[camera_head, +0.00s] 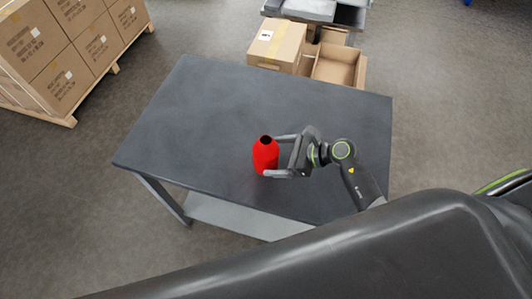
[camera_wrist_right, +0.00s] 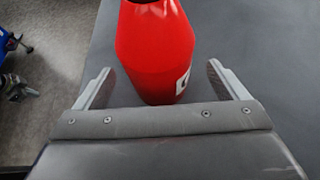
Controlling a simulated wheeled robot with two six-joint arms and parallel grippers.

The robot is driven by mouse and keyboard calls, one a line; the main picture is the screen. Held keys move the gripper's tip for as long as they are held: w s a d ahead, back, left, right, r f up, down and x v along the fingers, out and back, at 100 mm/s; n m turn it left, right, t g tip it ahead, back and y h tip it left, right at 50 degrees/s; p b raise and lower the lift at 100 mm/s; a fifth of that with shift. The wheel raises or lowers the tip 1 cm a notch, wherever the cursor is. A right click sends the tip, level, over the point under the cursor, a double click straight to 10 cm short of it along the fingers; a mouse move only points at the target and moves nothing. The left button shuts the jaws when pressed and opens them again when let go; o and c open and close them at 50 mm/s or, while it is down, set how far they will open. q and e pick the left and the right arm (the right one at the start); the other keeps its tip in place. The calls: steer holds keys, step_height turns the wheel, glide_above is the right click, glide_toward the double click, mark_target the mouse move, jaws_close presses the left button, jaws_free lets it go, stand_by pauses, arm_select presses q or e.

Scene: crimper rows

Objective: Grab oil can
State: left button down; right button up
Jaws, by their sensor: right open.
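The oil can is a red bottle-shaped can (camera_head: 265,156) with a dark opening on top. It stands upright on the dark grey table (camera_head: 230,105), near the front edge. My right gripper (camera_head: 271,156) comes from the right, with its two fingers apart and reaching to the can's far and near sides. In the right wrist view the red can (camera_wrist_right: 154,50) stands between the open fingers (camera_wrist_right: 155,82), with gaps on both sides. A white label patch shows on its right side. My left gripper is not in view.
The rest of the table top is clear. Stacked cardboard boxes (camera_head: 65,45) stand on a pallet at the upper left. More cardboard boxes (camera_head: 277,45) and a grey cart (camera_head: 320,10) stand behind the table. My own dark body part covers the lower right.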

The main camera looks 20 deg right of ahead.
steer(key=p+x, duration=0.1)
steer(key=x, duration=0.3)
steer(key=shift+a+r, duration=0.1)
steer(key=shift+a, duration=0.1)
steer(key=c, duration=1.1)
steer(key=shift+c, duration=0.5)
steer(key=shift+r, duration=0.1)
